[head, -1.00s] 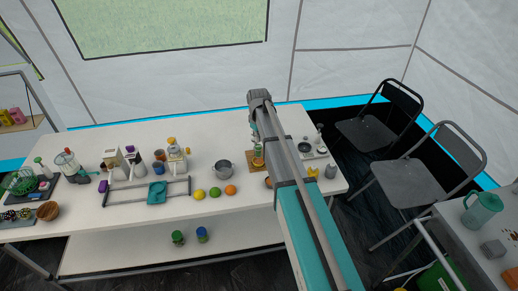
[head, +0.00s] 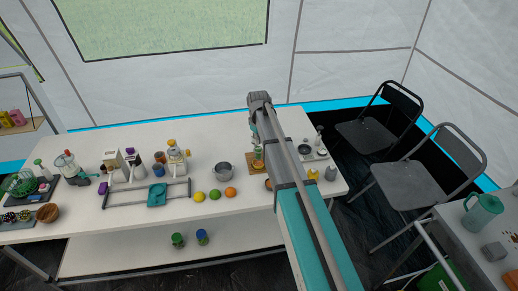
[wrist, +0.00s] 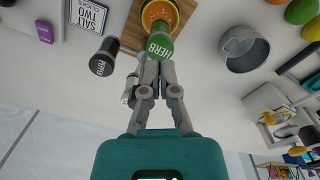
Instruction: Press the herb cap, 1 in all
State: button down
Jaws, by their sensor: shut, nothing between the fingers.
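The herb cap (wrist: 160,44) is green with HERB on it and shows at the top middle of the wrist view, at the near end of a wooden board. A round yellow-orange thing (wrist: 158,11) lies right beyond it. My gripper (wrist: 158,57) is shut and empty, its fingertips right at the cap's near edge in the picture. I cannot tell whether they touch it.
A dark shaker (wrist: 103,57) stands left of the cap, near a SALT TWO card (wrist: 87,15). A grey pot (wrist: 243,48) stands to the right; bare white tabletop lies between. In the head view, fruit such as an orange (head: 230,191) lies by the table's front edge.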

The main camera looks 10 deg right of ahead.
aim_at(258, 148)
jog(key=shift+f, duration=0.25)
dwell(0.3)
jog(key=shift+f+b, duration=0.4)
jog(key=shift+b, duration=0.2)
jog(key=shift+f+b, duration=0.9)
jog(key=shift+b, duration=0.05)
dwell(0.6)
jog(key=shift+r, duration=0.15)
jog(key=shift+r+p, duration=0.8)
jog(key=shift+p, duration=0.2)
jog(key=shift+r, duration=0.1)
notch_tip(258, 148, up, 6)
jog(key=p, duration=0.6)
dwell(0.3)
jog(key=shift+s, duration=0.1)
dwell(0.3)
